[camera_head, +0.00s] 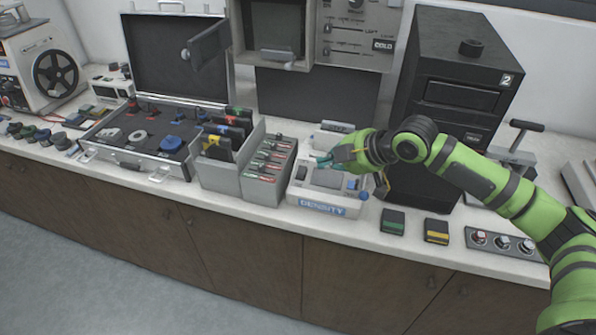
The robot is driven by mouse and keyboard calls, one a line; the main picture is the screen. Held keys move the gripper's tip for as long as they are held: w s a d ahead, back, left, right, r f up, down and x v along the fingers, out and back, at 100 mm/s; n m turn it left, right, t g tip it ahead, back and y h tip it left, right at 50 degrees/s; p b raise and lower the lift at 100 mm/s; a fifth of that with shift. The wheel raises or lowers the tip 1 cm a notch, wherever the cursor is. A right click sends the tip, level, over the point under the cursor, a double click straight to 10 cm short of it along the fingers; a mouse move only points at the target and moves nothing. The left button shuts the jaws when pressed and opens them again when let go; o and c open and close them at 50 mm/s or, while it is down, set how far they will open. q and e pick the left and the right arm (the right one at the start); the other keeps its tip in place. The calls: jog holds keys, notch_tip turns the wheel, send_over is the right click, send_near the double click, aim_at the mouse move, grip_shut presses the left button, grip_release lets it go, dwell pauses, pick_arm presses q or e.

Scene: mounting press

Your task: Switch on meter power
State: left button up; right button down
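The density meter (327,209), a white box with a blue "DENSITY" label, stands on the counter right of centre. A grey panel shows on its top, and a blue knob is at its right front. My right gripper (322,160) reaches in from the right and is over the back left part of the meter's top. Its teal fingertips are small and close to that surface; I cannot tell whether they touch it or how far apart they are. The gripper hides part of the meter's back. My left gripper is not in view.
A tall black unit (452,85) marked 2 stands behind my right arm. A grey bin of cards (219,172) and a rack (262,186) stand left of the meter. A green-marked block (392,222) and a yellow-marked block (436,231) lie to its right, near the counter edge.

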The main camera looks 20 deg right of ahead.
aim_at(301, 173)
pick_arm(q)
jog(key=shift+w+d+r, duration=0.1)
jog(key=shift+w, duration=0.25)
pick_arm(e)
jog(key=shift+d, duration=0.1)
jog(key=p+x, duration=0.3)
jog(key=x, duration=0.6)
jog(key=shift+w+a+f, duration=0.15)
jog(key=shift+w+a, duration=0.1)
jog(key=shift+w, duration=0.1)
jog(key=shift+w+d+f+p, duration=0.1)
jog(key=shift+w+f+p, duration=0.1)
jog(key=shift+f, duration=0.4)
jog(key=shift+w+d+f+p, duration=0.1)
jog(key=shift+w+f, duration=0.1)
jog(key=shift+f, duration=0.45)
jog(key=shift+w+d+f, duration=0.1)
jog(key=shift+f, duration=0.3)
jog(key=shift+w+d+f, duration=0.15)
jog(key=shift+f, duration=0.25)
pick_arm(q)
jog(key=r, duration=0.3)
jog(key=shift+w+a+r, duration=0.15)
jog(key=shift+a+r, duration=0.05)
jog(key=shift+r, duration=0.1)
